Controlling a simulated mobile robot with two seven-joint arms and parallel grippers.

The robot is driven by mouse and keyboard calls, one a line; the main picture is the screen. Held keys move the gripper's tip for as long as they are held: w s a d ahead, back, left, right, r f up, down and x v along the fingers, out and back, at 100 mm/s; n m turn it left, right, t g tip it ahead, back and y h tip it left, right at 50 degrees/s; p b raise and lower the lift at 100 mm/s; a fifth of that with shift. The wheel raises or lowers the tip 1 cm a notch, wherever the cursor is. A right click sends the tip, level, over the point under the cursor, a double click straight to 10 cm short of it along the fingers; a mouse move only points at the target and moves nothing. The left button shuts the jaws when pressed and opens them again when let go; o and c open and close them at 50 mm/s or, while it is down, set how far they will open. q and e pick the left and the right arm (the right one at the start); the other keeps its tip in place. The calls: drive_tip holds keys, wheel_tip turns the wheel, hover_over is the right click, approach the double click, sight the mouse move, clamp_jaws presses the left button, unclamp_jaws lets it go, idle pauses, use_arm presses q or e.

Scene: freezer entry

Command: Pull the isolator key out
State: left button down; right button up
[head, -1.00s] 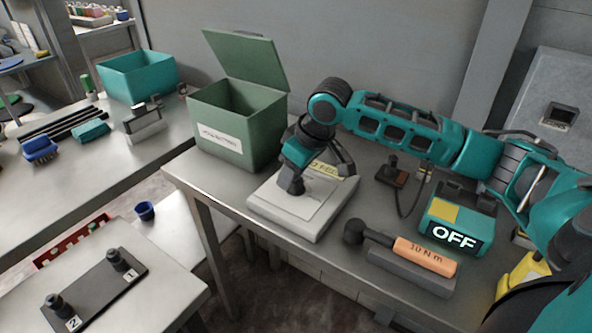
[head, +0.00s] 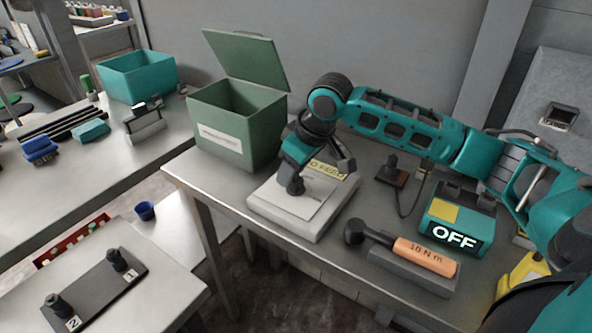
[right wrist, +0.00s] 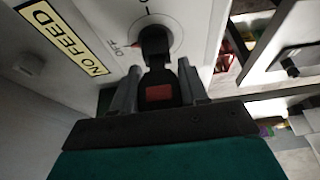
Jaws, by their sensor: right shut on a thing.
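The isolator box (head: 316,227) is a pale, low box on the bench, with a yellow NO FEED label that also shows in the right wrist view (right wrist: 65,35). In the right wrist view the isolator key (right wrist: 158,92), black with a red patch, stands at the round dial (right wrist: 178,27), which has an OFF mark and a red pointer. My right gripper (right wrist: 157,85) is shut on the key, a finger on either side. In the head view my right gripper (head: 318,172) is over the box. How deep the key sits is hidden. My left gripper is not in view.
A green open-lidded bin (head: 235,120) stands behind the box. A torque wrench (head: 425,256) with an orange handle lies in front, right of the box. A unit reading OFF (head: 455,236) stands at the right. A black plate with two numbered posts (head: 95,290) lies at lower left.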

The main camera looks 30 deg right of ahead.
drive_tip(key=shift+r, duration=0.75)
idle(0.9)
drive_tip(key=shift+r, duration=2.7)
